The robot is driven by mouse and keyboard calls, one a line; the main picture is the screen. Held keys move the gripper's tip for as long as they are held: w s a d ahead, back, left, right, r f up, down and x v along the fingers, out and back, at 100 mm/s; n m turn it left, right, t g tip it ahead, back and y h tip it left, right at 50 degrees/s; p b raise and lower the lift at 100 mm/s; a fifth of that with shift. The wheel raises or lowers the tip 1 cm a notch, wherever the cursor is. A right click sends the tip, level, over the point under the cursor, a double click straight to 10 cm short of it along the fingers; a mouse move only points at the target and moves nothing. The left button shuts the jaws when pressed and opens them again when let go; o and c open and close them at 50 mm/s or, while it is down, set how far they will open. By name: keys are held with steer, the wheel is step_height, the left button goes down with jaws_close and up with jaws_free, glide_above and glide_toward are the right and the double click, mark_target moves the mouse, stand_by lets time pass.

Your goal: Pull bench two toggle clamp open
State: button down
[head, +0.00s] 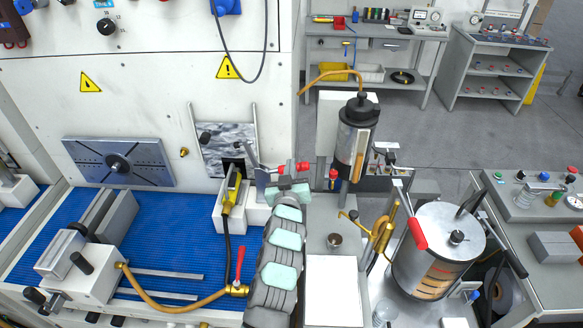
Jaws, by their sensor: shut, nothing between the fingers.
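My grey arm with pale teal pads rises from the bottom middle of the head view. My gripper (284,170) is at its far end, beside the white fixture block; it looks shut and empty, its fingertips small and partly hidden. A short red handle (303,167) shows right at the gripper; I cannot tell whether they touch. A grey metal lever (246,153) stands tilted just left of the gripper, above the block. A larger red grip (417,232) on a metal link stands by the drum at the right. Which of these is the bench two toggle clamp is not clear.
A yellow device (232,190) with a black cable sits in the white block. A red-levered valve (239,265) with a yellow hose lies left of my arm. A metal cylinder (357,135) and a drum (438,245) stand to the right.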

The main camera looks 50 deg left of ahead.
steer(key=s+d+r, duration=0.3)
steer(key=s+d, duration=0.4)
steer(key=shift+s+r, duration=0.3)
steer(key=shift+s, duration=0.1)
steer(key=shift+d, duration=0.15)
